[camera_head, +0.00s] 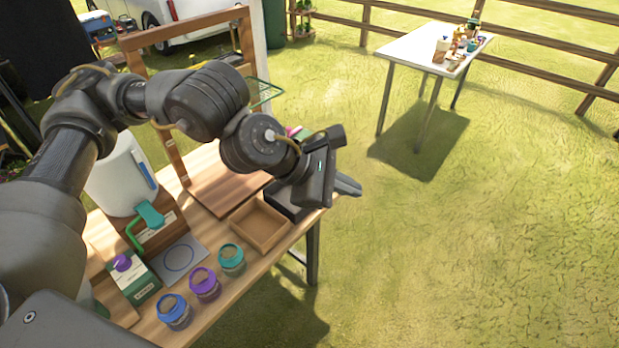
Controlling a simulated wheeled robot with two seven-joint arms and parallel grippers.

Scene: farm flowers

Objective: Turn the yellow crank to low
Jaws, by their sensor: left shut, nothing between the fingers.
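I cannot make out a yellow crank in the head view; my left arm covers part of the wooden table (258,276). My left gripper (350,186) is shut and empty. It is above or just past the table's right edge, beside the small wooden tray (262,222). My right gripper does not show.
A white dispenser (112,185) with a teal lever (150,215) stands at the table's left. A carton with a purple cap (135,278), a grey mat (180,258) and blue, purple and teal jars (205,285) are in front. A white table (415,47) stands on grass beyond.

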